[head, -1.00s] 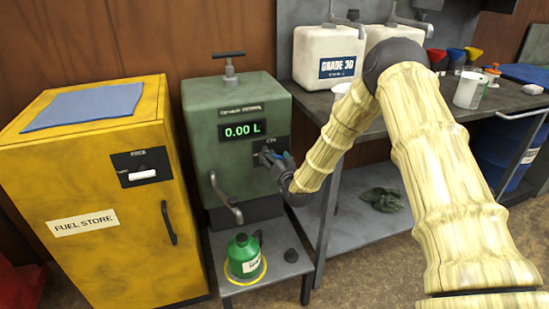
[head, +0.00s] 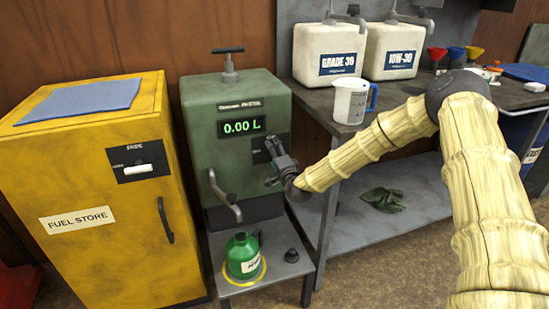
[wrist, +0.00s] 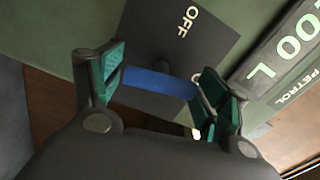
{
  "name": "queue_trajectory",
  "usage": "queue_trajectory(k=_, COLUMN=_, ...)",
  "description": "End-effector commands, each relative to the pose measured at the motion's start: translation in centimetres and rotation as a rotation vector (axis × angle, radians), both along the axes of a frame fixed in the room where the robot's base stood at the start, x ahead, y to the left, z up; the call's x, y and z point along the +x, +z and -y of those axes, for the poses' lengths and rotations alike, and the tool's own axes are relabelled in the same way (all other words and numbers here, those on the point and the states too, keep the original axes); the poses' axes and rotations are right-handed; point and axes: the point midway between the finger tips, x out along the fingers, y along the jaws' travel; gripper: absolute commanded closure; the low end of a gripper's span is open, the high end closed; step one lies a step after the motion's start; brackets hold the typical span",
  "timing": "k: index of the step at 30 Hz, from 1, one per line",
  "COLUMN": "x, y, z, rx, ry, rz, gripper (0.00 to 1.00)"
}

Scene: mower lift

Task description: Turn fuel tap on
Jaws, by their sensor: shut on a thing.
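The fuel tap is a blue lever (wrist: 160,82) on a dark plate (wrist: 215,45) marked OFF; a second marking is mostly hidden behind a finger. My gripper (wrist: 163,85) has its green-padded fingers at the two ends of the lever and is shut on it. In the head view my gripper (head: 277,158) is at the front of the green petrol dispenser (head: 210,165), just below and right of its display. The lever is hidden there by the gripper. The display (head: 241,127) reads 0.00 L.
A green fuel can (head: 242,256) stands on the low stand below the spout (head: 225,195). A yellow fuel store cabinet (head: 100,240) is close on the left. The workbench (head: 400,122) on the right holds oil containers and a measuring jug (head: 349,103).

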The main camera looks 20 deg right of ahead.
Motion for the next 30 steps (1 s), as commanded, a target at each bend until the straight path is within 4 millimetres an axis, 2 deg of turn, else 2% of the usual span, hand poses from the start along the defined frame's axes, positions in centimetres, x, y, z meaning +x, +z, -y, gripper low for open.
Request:
queue_trajectory(k=12, x=0.07, y=-0.09, z=0.23, rx=0.185, ry=-0.004, rz=-0.005, gripper=0.48)
queue_trajectory(k=29, x=0.06, y=-0.02, z=0.24, rx=0.209, ry=-0.004, rz=-0.005, gripper=0.49)
queue_trajectory(k=30, x=0.06, y=-0.03, z=0.25, rx=0.209, ry=-0.004, rz=-0.006, gripper=0.18)
